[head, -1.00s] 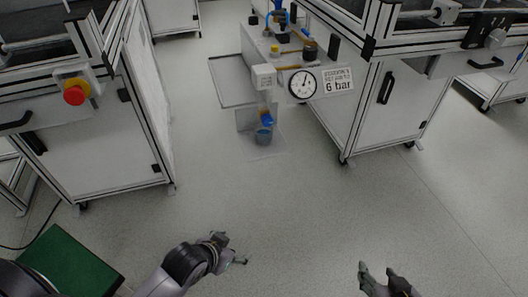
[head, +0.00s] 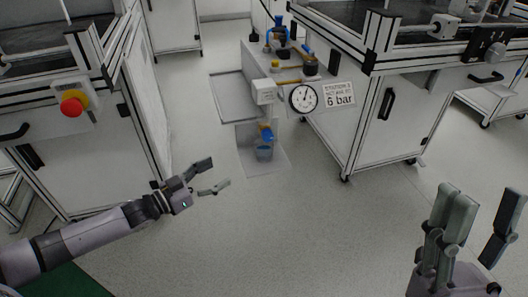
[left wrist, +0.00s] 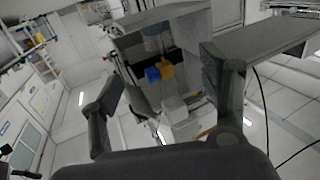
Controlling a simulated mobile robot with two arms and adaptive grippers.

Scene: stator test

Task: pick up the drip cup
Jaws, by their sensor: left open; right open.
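The drip cup (head: 264,153) is a small clear cup with a bluish tint. It stands low on a thin clear plate, under a blue-topped fitting (head: 266,132) below the pressure gauge (head: 303,97). My left gripper (head: 214,176) is open and empty, to the left of the cup and nearer to me, with a clear gap between them. In the left wrist view its two fingers (left wrist: 160,105) are spread, with a blue and an orange part beyond them; I cannot make out the cup there. My right gripper (head: 482,228) is open and empty at the lower right, far from the cup.
A white cabinet with a red emergency button (head: 72,106) stands at left. Another cabinet (head: 385,115) stands right of the gauge. A flat grey tray (head: 222,110) lies behind the cup to the left. The floor (head: 300,215) between my grippers is clear.

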